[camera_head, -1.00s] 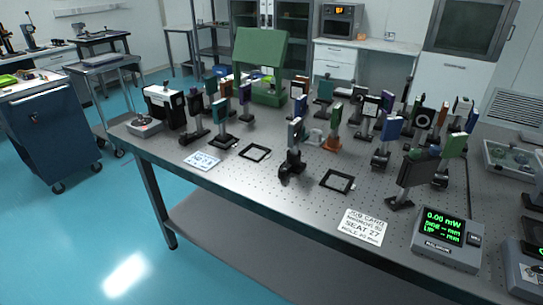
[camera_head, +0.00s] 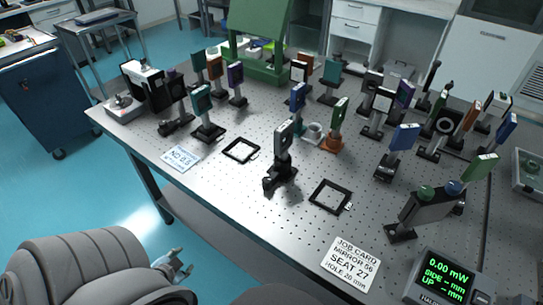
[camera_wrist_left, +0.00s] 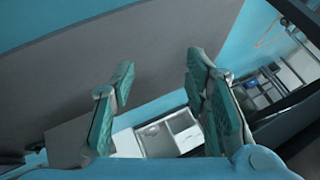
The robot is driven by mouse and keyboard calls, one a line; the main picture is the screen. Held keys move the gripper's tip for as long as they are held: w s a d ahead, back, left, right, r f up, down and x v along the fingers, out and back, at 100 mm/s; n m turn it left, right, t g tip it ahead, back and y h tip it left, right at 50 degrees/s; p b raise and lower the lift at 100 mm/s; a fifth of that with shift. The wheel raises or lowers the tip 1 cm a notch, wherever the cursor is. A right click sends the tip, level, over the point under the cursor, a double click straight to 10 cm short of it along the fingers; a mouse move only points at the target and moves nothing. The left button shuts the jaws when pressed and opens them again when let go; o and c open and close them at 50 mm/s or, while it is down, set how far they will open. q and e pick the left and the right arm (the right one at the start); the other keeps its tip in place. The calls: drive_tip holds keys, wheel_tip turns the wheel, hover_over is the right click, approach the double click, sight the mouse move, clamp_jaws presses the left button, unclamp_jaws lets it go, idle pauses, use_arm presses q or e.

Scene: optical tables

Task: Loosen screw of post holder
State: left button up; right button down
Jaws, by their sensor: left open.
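A post holder (camera_head: 279,170) on a dark base stands near the front middle of the optical table (camera_head: 235,192) in the head view. It carries an upright post with a pale-framed optic mount (camera_head: 284,136). Its clamping screw is too small to make out. My left gripper (camera_head: 178,264) is low at the left, in front of the table's front edge and well apart from the post holder. In the left wrist view its two green-padded fingers (camera_wrist_left: 160,82) are spread with nothing between them. My right gripper is not in view.
Two flat black frames (camera_head: 240,150) and (camera_head: 331,196) lie either side of the post holder. Several mounted optics crowd the back and right. A blue cabinet (camera_head: 45,95) stands at left.

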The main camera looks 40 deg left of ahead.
use_arm(q)
drive_tip(key=w+d+r+t+h+p, duration=0.1)
drive_tip(key=w+d+r, duration=0.15)
drive_tip(key=r, duration=0.45)
drive_tip(key=w+d+r+t+p, duration=0.1)
drive_tip(key=w+r+t, duration=0.15)
drive_tip(key=r, duration=0.35)
drive_tip(key=n+t+h, duration=0.2)
drive_tip(key=t+h, duration=0.1)
drive_tip(key=t, duration=0.1)
approach(264, 184)
drive_tip(key=b+x, duration=0.3)
drive_tip(key=b, duration=0.1)
drive_tip(key=b+x, duration=0.3)
drive_tip(key=b, duration=0.2)
drive_tip(key=b+x, duration=0.3)
drive_tip(key=b, duration=0.2)
drive_tip(key=shift+f, duration=0.3)
drive_tip(key=shift+w+r+b, duration=0.15)
drive_tip(key=shift+w+b, duration=0.15)
drive_tip(key=shift+b, duration=0.45)
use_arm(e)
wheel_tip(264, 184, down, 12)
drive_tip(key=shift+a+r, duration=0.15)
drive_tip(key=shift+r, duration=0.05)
